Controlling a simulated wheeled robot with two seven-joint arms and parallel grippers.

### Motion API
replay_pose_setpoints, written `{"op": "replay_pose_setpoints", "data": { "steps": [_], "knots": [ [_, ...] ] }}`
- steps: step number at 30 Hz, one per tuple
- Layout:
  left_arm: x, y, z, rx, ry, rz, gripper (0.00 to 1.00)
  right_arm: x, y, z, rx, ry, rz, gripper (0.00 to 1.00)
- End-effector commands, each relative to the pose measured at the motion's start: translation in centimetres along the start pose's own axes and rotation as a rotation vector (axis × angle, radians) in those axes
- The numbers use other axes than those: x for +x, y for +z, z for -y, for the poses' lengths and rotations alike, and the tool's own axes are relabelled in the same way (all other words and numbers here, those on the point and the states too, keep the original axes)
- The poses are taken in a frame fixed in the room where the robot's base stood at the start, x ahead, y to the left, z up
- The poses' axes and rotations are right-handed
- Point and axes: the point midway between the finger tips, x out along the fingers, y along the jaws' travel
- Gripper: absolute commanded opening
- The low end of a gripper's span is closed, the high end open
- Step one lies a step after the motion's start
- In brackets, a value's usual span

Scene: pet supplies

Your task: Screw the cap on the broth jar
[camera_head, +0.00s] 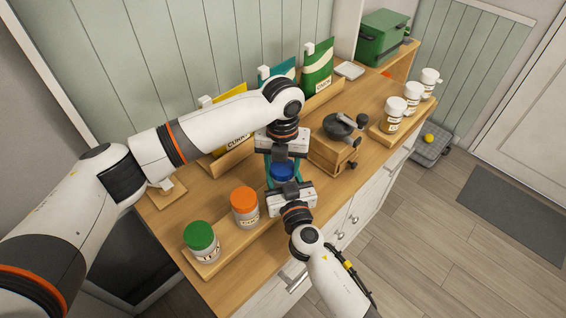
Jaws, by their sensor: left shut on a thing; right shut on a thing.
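A blue cap (282,170) shows between my two grippers near the middle of the counter, at the end of the row of jars. My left gripper (283,158) comes down from behind and above and is shut at the blue cap. My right gripper (287,187) reaches in from the front, just below the cap, and is shut at the broth jar. The jar's body is mostly hidden by the grippers, so I cannot tell how the cap sits on it.
An orange-capped jar (244,207) and a green-capped jar (202,241) stand on the wooden tray at left. A wooden box with a dark grinder (341,125) is close at right. Bags, including a green bag (318,66), stand behind. Several white-capped jars (394,114) stand farther right.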

Motion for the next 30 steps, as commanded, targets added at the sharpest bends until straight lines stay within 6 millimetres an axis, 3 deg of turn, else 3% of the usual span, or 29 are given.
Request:
{"op": "replay_pose_setpoints", "data": {
  "steps": [3,7,8,12,23,30],
  "knots": [
    [-0.2,-0.2,0.1,0.132,-0.001,-0.007,0.30,-0.1,-0.1,0.0,-0.001,-0.001,-0.002,0.00],
    [-0.2,-0.2,0.1,0.125,0.000,-0.007,0.30,-0.1,-0.1,0.0,-0.001,-0.001,-0.002,0.00],
    [-0.2,-0.2,0.1,0.124,0.000,-0.007,0.56,-0.1,-0.1,0.0,-0.001,-0.001,-0.002,0.00],
    [-0.1,-0.2,0.1,0.124,0.000,-0.005,0.76,-0.1,-0.1,0.0,-0.001,-0.001,-0.002,0.00],
    [-0.7,-0.1,0.0,0.125,0.001,-0.004,0.76,-0.1,-0.1,0.0,-0.001,-0.001,-0.002,0.00],
    [-5.0,-0.1,0.0,0.126,0.002,-0.007,0.76,0.0,-0.1,0.0,-0.001,-0.001,-0.002,0.00]
  ]
}}
